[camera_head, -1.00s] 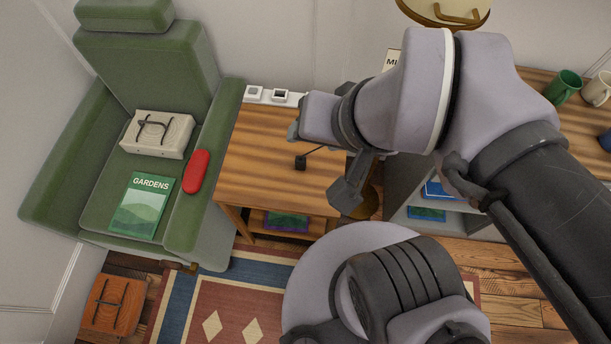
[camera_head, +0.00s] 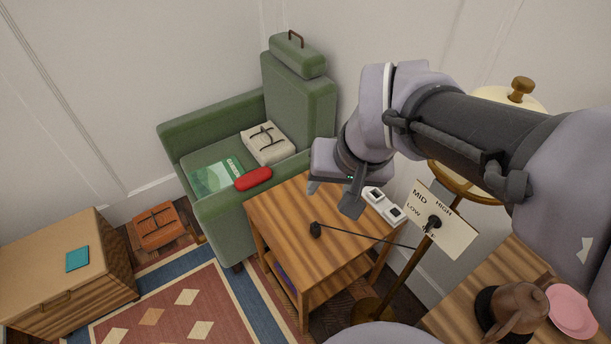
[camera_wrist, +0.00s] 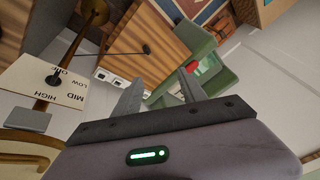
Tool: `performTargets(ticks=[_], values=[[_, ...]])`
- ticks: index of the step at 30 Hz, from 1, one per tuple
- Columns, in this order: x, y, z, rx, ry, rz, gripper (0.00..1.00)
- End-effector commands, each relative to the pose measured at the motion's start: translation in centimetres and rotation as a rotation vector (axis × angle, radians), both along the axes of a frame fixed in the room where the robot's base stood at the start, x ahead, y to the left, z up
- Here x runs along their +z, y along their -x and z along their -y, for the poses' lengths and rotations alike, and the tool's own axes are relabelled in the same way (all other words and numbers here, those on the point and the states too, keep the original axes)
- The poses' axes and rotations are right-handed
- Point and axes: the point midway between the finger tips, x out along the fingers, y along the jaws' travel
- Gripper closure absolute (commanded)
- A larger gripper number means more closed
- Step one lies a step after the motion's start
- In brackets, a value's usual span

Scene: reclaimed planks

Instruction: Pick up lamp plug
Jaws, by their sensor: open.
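The lamp plug (camera_head: 316,229) is a small black block lying on the wooden side table (camera_head: 290,215), with a thin dark cord running right to the lamp stand. The plug also shows in the wrist view (camera_wrist: 146,49), beyond my fingers. My gripper (camera_head: 333,197) is open and empty, above the back part of the side table, apart from the plug. In the wrist view my gripper (camera_wrist: 160,82) has its two fingers spread with nothing between them.
A white socket block (camera_head: 384,205) sits at the table's back edge. A dial sign (camera_head: 440,220) is on the lamp stand to the right. A green armchair (camera_head: 225,133) holds a book, a red case and a beige bundle. A teapot (camera_head: 512,312) stands front right.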

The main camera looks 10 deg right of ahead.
Motion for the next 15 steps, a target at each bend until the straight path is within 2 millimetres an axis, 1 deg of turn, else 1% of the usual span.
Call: performTargets(ticks=[1, 5, 8, 10, 11, 13, 14, 15], values=[[-0.2, -1.2, 0.1, 0.020, 0.013, -0.018, 0.51], [-1.5, -4.4, 0.5, 0.081, 0.051, -0.057, 0.51], [-3.1, -7.0, 0.9, 0.136, 0.081, -0.089, 0.51], [-4.7, -9.0, 1.1, 0.181, 0.103, -0.119, 0.51], [-5.6, -10.0, 1.2, 0.202, 0.112, -0.131, 0.51], [-8.4, -12.4, 1.6, 0.267, 0.139, -0.171, 0.51], [-10.0, -13.4, 1.7, 0.300, 0.152, -0.191, 0.51], [-12.6, -14.8, 1.9, 0.349, 0.166, -0.219, 0.51]])
